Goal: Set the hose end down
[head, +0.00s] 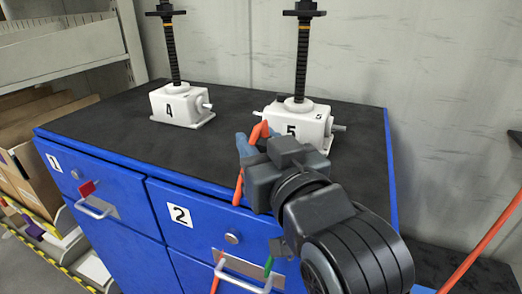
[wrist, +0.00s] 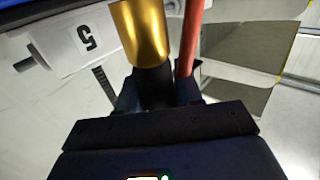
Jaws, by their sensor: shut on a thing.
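My gripper (head: 250,142) is above the blue cabinet's black top, in front of the jack marked 5 (head: 300,124). In the wrist view its fingers (wrist: 158,92) are shut on the hose end, whose brass piece (wrist: 142,32) and black part show between and beyond them. The orange hose (wrist: 188,40) runs beside the brass piece there. In the head view the orange hose (head: 238,188) bends over at the gripper and hangs down past the cabinet's front edge. The brass piece is hidden in the head view. Contact between hose end and top cannot be told.
The cabinet top (head: 110,125) has clear room at the left and front. The jack marked 4 (head: 178,105) stands at the back left. Drawer handles (head: 97,208) project from the front. A shelf with boxes (head: 30,160) stands left. Another orange length (head: 485,240) slants at the right.

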